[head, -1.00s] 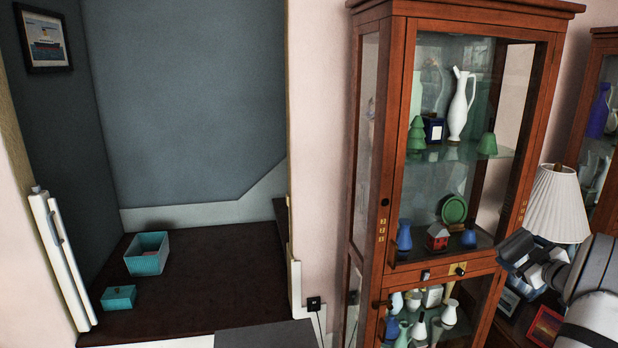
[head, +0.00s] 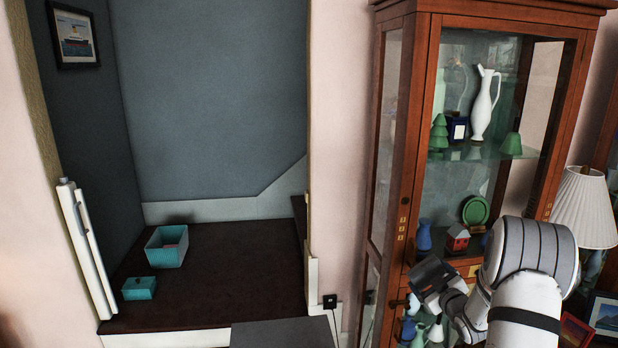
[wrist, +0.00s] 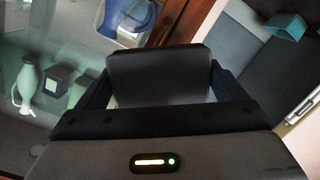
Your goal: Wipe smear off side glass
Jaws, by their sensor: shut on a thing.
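The wooden curio cabinet (head: 412,140) stands right of centre in the head view. Its narrow left side glass (head: 387,130) is seen at a steep angle, and I cannot make out a smear on it. My gripper (head: 430,284) is in front of the cabinet's lower left part, left of my forearm. In the wrist view, my gripper (wrist: 158,100) is shut on a dark flat pad (wrist: 158,76), which sticks out between the fingers. I cannot tell whether the pad touches anything.
Behind the front glass are a white jug (head: 483,105), a green plate (head: 475,210) and a small red house (head: 457,238). A lamp (head: 585,208) and picture frames stand at right. The alcove at left holds teal boxes (head: 166,252). Wall lies between alcove and cabinet.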

